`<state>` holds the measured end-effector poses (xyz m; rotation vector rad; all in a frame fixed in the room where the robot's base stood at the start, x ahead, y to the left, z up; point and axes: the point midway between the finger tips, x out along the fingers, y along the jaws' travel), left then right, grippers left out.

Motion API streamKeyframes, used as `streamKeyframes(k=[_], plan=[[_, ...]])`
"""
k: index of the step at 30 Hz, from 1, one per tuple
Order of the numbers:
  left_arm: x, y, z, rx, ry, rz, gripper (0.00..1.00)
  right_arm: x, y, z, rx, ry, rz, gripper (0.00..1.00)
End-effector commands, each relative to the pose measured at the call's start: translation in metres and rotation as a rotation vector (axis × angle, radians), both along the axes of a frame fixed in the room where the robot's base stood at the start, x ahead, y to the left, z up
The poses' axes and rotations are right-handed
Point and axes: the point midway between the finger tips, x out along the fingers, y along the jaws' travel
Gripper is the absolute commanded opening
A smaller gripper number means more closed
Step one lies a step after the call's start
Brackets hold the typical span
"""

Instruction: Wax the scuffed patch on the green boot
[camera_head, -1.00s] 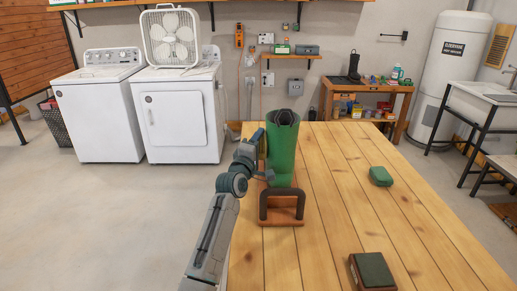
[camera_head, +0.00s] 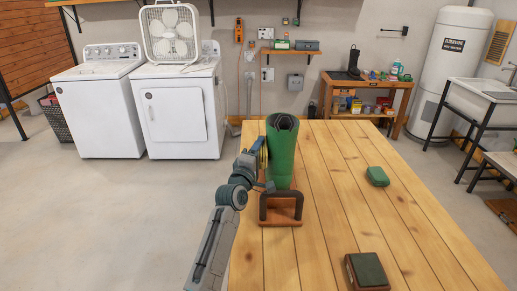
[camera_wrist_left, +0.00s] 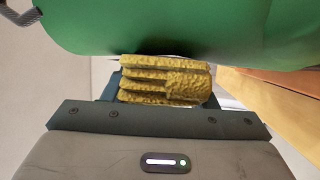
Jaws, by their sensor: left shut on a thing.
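The green boot (camera_head: 281,158) stands upright on the wooden table, in a stand (camera_head: 283,221) with a wooden base and dark padded frame. Its green side also fills the top of the left wrist view (camera_wrist_left: 180,28). My left gripper (camera_head: 259,160) is at the boot's left side, shut on a folded yellow cloth (camera_wrist_left: 165,82). The cloth is right up against the boot's side in the wrist view; whether it presses there I cannot tell. I cannot make out the scuffed patch. My right gripper is not in view.
A small green tin or box (camera_head: 377,176) lies on the table to the right. A brown block with a dark green top (camera_head: 367,271) lies near the front. The table (camera_head: 335,200) between them is clear. A workbench (camera_head: 367,87) and washing machines stand far behind.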

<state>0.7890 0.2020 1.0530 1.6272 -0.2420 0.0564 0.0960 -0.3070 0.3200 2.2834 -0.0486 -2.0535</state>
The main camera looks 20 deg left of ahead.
Motion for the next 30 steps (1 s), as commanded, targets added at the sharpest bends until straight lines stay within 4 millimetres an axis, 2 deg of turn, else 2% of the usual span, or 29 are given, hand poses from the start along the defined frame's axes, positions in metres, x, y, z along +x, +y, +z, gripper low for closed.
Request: streamKeyframes(k=[12,16,23,30], plan=[[0.033,0.01,-0.002,0.0,0.0,0.0,0.3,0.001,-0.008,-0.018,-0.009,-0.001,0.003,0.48],[0.037,0.012,-0.001,0.0,0.0,0.0,0.3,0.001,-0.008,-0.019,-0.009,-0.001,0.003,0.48],[0.035,0.01,0.001,-0.001,0.001,-0.001,0.3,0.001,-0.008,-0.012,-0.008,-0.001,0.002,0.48],[0.015,0.005,0.002,-0.002,0.002,-0.001,0.3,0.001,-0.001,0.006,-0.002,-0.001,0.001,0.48]])
